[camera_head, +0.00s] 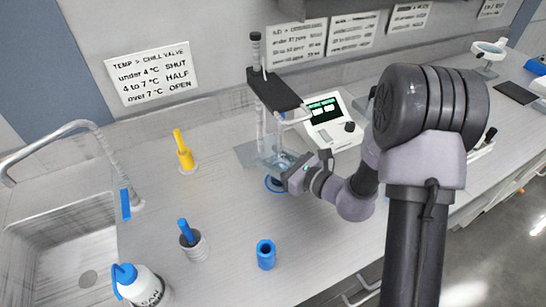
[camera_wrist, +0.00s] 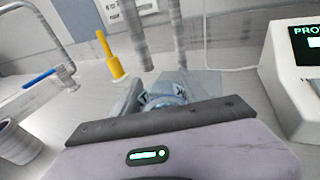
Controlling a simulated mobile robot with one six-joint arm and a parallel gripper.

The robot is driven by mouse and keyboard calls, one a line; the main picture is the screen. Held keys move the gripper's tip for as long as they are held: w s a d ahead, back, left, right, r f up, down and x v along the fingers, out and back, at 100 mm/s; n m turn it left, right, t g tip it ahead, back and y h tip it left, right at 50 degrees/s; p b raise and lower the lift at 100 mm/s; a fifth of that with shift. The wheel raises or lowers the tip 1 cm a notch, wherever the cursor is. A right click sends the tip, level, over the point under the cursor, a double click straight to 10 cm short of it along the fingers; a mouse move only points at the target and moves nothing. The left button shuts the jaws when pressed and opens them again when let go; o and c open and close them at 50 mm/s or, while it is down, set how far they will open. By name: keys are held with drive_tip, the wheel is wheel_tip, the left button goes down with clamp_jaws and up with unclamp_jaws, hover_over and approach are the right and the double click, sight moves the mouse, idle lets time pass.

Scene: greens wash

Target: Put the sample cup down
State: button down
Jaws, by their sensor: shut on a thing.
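My gripper (camera_head: 284,174) is at the probe stand in the head view, pointing left and low over the bench. In the wrist view its fingers (camera_wrist: 165,88) are closed around a clear, bluish cup (camera_wrist: 164,99), which I take to be the sample cup. The gripper's body hides the cup's lower part. In the head view the cup is mostly hidden by the gripper. A blue ring (camera_head: 273,185) shows on the bench just below the gripper. I cannot tell whether the cup touches anything beneath it.
The probe stand (camera_head: 278,92) rises behind the gripper, with a meter (camera_head: 328,119) to its right. A yellow-handled valve (camera_head: 185,152), blue-handled valve (camera_head: 190,238), blue cylinder (camera_head: 266,256), wash bottle (camera_head: 138,284) and sink (camera_head: 65,255) are around. Bench between cylinder and gripper is clear.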

drive_tip(key=shift+a, duration=0.25)
drive_tip(key=shift+f, duration=0.15)
drive_tip(key=c, duration=0.6)
unclamp_jaws()
